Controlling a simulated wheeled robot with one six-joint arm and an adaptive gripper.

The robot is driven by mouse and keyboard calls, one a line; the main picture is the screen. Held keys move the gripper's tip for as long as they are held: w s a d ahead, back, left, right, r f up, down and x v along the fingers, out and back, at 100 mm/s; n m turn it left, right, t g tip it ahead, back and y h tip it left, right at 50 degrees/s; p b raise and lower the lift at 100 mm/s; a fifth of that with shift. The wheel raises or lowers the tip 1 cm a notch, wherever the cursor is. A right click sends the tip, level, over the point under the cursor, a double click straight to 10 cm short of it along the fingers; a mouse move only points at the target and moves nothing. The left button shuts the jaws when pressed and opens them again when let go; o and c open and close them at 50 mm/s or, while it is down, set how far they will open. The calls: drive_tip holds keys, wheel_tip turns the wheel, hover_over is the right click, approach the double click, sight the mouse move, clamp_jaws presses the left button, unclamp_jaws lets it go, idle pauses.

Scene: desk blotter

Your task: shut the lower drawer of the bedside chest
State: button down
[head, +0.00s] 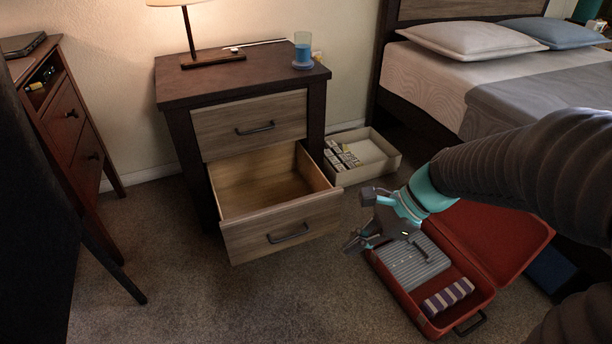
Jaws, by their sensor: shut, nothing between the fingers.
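The bedside chest (180,128) is dark wood with two lighter drawer fronts and stands against the wall. Its lower drawer (285,227) is pulled well out, and its inside looks empty. A dark bar handle (288,233) is on its front. The upper drawer (250,124) is shut. My gripper (352,246) is shut and empty. It is to the right of the lower drawer's front, apart from it in the picture, in front of the open suitcase.
An open red suitcase (480,290) with folded things lies on the carpet at right. A low cream box (378,166) sits beside the chest. A lamp (188,35) and a blue glass (303,48) stand on top. Carpet before the drawer is clear.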

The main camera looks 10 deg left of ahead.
drive_tip(key=w+a+f+m+g+y, duration=0.1)
drive_tip(key=w+a+f+m+y, duration=0.3)
drive_tip(key=w+m, duration=0.15)
drive_tip(key=m+t+y+b, duration=0.2)
drive_tip(key=m+t+y, duration=0.4)
drive_tip(key=m, duration=1.4)
approach(282, 209)
drive_tip(key=s+a, duration=0.2)
drive_tip(key=a, duration=0.2)
drive_tip(key=shift+w+a+f+t, duration=0.1)
drive_tip(key=shift+w+a+t, duration=0.1)
drive_tip(key=shift+w+a, duration=0.3)
drive_tip(key=shift+w+a+t, duration=0.2)
drive_tip(key=shift+w+a, duration=0.1)
drive_tip(key=shift+w, duration=0.35)
drive_tip(key=shift+w+a, duration=0.25)
drive_tip(key=shift+w, duration=0.15)
